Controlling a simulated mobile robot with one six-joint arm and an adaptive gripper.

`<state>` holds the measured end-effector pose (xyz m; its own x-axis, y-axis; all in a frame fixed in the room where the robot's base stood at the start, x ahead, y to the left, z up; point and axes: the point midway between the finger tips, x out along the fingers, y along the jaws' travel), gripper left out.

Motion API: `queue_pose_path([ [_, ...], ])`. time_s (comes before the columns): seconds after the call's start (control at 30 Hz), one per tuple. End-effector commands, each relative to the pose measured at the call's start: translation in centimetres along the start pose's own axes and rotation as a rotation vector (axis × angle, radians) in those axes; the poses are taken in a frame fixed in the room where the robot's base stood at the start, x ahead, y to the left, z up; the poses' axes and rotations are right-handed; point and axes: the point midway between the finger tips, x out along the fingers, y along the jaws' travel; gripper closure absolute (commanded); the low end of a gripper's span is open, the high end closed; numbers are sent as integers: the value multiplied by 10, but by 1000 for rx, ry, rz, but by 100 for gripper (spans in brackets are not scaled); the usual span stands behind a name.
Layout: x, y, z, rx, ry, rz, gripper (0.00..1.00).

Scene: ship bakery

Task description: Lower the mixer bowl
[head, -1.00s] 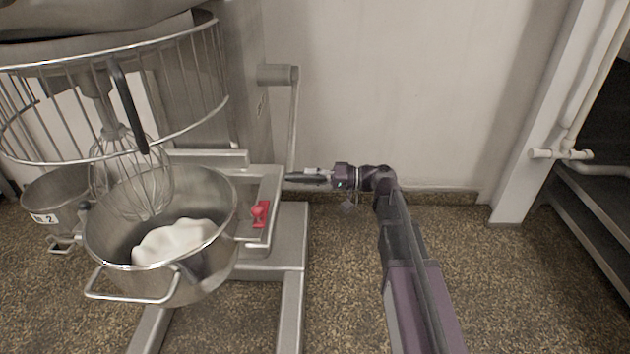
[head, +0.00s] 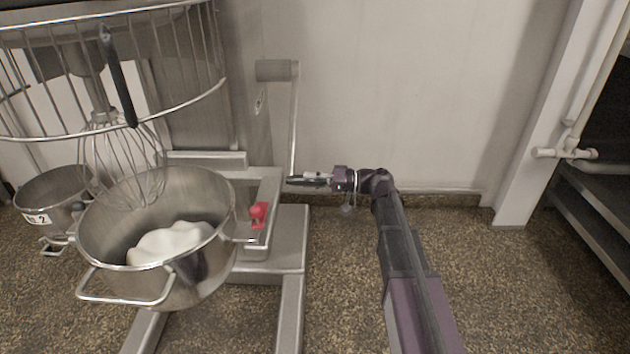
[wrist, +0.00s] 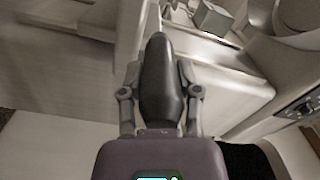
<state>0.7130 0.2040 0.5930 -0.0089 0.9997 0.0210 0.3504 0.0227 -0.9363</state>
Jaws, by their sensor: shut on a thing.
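The steel mixer bowl (head: 190,275) sits at the left in the head view, with white dough (head: 168,243) inside. The wire whisk (head: 118,160) hangs above it, its lower end within the bowl's opening. A metal lever (head: 294,120) runs down the mixer's right side, with a dark handle (head: 300,182) at its lower end. My gripper (head: 322,178) is shut on this handle. In the wrist view the dark tapered handle (wrist: 160,80) lies between the two fingers of my gripper (wrist: 160,95).
A wire guard (head: 190,95) surrounds the whisk. A red knob (head: 258,213) is on the bowl support. Another steel bowl (head: 55,190) stands behind at the left. A white wall (head: 400,90) is behind my gripper. The speckled floor (head: 500,290) is clear; pipes and shelves stand at the right.

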Motion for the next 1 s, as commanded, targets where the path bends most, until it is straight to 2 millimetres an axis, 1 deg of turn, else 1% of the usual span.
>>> queue_pose_path([
  [0.07,-1,4,0,-1,-1,13,100],
  [0.1,-1,4,0,-1,0,13,50],
  [0.17,-1,4,-1,-1,0,13,33],
  [0.2,-1,4,-1,-1,0,13,22],
  [0.67,-2,2,0,-1,0,8,22],
  [0.87,-12,2,0,-1,1,8,22],
  [1.0,-27,2,-1,-1,2,9,22],
])
